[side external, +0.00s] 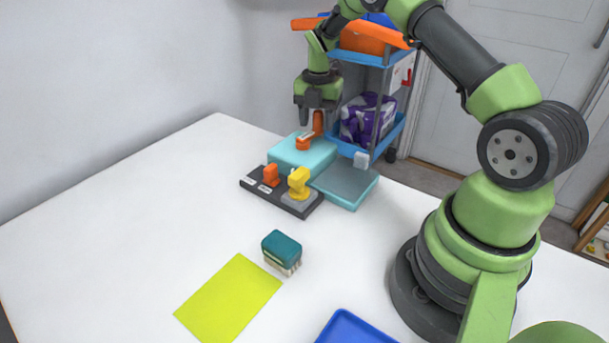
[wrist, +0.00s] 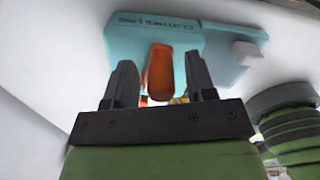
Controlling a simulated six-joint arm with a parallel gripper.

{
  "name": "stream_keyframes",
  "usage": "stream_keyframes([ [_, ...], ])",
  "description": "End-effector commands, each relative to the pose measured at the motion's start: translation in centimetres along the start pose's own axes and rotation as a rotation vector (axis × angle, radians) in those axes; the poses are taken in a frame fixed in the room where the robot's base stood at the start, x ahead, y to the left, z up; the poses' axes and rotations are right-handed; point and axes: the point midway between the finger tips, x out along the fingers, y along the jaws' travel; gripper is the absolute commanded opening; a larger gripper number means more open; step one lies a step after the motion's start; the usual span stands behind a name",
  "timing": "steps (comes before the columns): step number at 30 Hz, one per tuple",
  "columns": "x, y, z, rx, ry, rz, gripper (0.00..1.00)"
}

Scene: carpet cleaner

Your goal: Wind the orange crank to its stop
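The orange crank (side external: 304,142) sits on top of a teal box (side external: 286,155), with its handle standing upright. In the wrist view the orange handle (wrist: 160,72) lies between the two dark fingers of my gripper (wrist: 161,82), with a gap visible on each side. In the side view my gripper (side external: 318,115) points down over the box, its fingertips around the upper part of the handle. It is open and does not appear to grip the handle. The teal box (wrist: 150,30) carries a dark printed label in the wrist view.
A dark board (side external: 262,195) with a small orange part (side external: 271,175) and a yellow part (side external: 299,183) stands in front. A flat teal tray (side external: 345,186) is to the right. A teal brush (side external: 282,250), a yellow-green sheet (side external: 228,300) and a blue tray (side external: 350,328) lie nearer. The left table is clear.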

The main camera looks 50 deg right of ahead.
Motion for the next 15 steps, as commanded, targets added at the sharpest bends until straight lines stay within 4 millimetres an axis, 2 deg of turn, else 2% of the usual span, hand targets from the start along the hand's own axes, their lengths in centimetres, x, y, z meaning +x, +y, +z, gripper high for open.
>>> stream_keyframes([
  [11, -0.01, -0.09, 0.12, 0.0, -0.003, -0.001, 0.51],
  [15, -0.75, -0.06, 0.17, -0.001, -0.004, 0.0, 0.51],
])
